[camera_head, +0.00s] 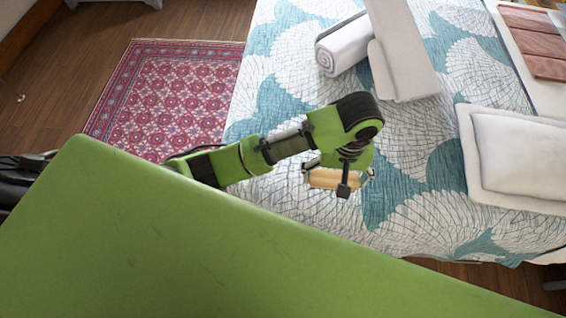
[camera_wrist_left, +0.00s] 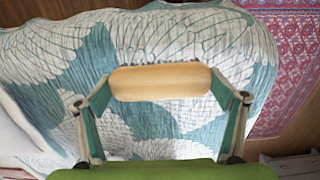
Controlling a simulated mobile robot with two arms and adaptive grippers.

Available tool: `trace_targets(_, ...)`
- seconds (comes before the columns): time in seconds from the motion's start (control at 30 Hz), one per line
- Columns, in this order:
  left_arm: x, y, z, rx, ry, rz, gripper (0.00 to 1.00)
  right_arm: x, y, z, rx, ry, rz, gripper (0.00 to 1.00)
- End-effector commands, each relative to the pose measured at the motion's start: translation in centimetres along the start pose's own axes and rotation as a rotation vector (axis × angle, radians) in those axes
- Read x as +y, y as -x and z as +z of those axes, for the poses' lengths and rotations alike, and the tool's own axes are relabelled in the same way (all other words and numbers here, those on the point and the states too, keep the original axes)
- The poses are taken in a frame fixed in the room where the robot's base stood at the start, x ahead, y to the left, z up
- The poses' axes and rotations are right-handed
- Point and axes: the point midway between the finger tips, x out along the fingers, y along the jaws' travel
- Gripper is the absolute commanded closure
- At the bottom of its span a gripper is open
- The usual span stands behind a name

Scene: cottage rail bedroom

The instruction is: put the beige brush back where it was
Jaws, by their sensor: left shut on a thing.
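The beige brush (camera_head: 334,179) is in my left gripper (camera_head: 338,182), over the bed's near part in the head view. In the left wrist view the brush (camera_wrist_left: 160,82) lies crosswise between the two fingertips of the left gripper (camera_wrist_left: 161,84), which is shut on it. Its back is a smooth, rounded, wood-coloured block; bristles barely show along its upper edge. The bed (camera_head: 420,205) with its teal and white leaf cover is below; I cannot tell the gap between brush and cover. My right gripper is not in view.
A rolled white towel (camera_head: 343,46) and a white folded piece (camera_head: 405,45) lie on the bed's far part. A white pillow (camera_head: 520,150) is at the right. A red patterned rug (camera_head: 170,95) lies on the wood floor at the left. The bed's middle right is clear.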

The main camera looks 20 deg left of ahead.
Motion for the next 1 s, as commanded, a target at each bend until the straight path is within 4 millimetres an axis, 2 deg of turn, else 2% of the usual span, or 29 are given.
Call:
trace_targets(0.33, -7.1, -3.5, -5.1, 0.001, 0.007, -0.008, 0.36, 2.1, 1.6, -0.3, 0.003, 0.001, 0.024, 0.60)
trace_targets(0.43, -8.2, -5.7, -5.9, -0.001, 0.005, -0.007, 0.36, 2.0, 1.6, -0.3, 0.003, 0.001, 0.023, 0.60)
trace_targets(0.6, -9.6, -7.9, -7.0, -0.001, 0.004, -0.003, 0.36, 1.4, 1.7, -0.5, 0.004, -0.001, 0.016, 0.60)
trace_targets(0.83, -10.7, -9.6, -7.8, 0.000, 0.004, -0.004, 0.36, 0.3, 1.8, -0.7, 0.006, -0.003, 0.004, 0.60)
trace_targets(1.0, -10.6, -12.1, -7.8, -0.001, 0.003, -0.003, 0.36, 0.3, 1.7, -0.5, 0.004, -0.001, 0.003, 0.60)
